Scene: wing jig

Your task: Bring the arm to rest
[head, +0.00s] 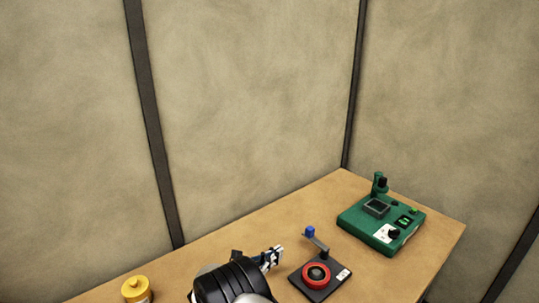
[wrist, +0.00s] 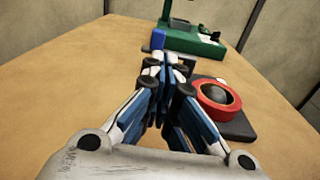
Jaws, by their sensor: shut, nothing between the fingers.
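My gripper (head: 270,258) shows low in the head view, above the wooden table (head: 224,248). In the wrist view my gripper (wrist: 168,62) points away over the table, its blue and white fingers closed together with nothing between them. A black plate (head: 331,284) with a red ring (head: 316,269) and a blue-knobbed lever (head: 311,232) lies to the right of my gripper. The red ring (wrist: 219,93) also shows close to the right of the fingers in the wrist view. My arm hides part of the table's front in the head view.
A green device (head: 372,237) with a small display stands at the table's back right. A yellow cylinder (head: 136,288) stands at the left front. Beige wall panels (head: 250,90) with dark posts rise behind the table. The table left of the fingers (wrist: 70,90) is clear.

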